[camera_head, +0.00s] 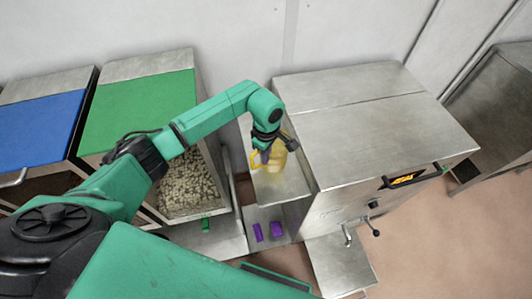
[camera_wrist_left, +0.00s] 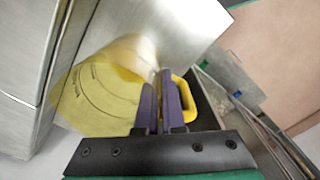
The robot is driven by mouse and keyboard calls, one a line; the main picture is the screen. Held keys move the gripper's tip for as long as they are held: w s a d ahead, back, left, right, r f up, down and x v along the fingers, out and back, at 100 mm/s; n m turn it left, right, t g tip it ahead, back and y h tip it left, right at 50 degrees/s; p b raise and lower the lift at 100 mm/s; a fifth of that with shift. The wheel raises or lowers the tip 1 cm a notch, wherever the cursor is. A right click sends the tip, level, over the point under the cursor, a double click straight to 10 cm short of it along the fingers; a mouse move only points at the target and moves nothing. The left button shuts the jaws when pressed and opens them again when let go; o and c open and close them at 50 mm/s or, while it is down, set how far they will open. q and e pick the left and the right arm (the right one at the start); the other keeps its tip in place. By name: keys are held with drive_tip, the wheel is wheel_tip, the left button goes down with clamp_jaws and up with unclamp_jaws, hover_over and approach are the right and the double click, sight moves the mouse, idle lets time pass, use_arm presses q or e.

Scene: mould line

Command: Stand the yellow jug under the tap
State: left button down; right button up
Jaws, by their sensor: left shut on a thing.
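The yellow jug (camera_head: 272,161) is at a steel shelf (camera_head: 285,188) on the left side of the large steel cabinet. In the wrist view its round body (camera_wrist_left: 105,88) fills the left middle, and its yellow handle (camera_wrist_left: 187,92) shows at the right. My left gripper (camera_head: 265,154) is shut on the jug's handle; its dark fingers show in the wrist view (camera_wrist_left: 160,100). I cannot tell whether the jug touches the shelf. A tap-like metal fitting (camera_head: 347,236) is on the cabinet's front, above a low steel ledge. My right gripper is not in view.
The steel cabinet (camera_head: 365,107) stands close right of the jug. A green-lidded bin (camera_head: 137,108) with pale pellets and a blue-lidded bin (camera_head: 38,130) stand left. Purple pieces (camera_head: 277,229) lie lower down. The low ledge (camera_head: 340,265) looks clear, with open floor to its right.

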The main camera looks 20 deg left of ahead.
use_arm(q)
drive_tip(key=shift+f, duration=0.25)
drive_tip(key=c, duration=1)
unclamp_jaws()
drive_tip(key=shift+r, duration=0.1)
drive_tip(key=shift+c, duration=0.2)
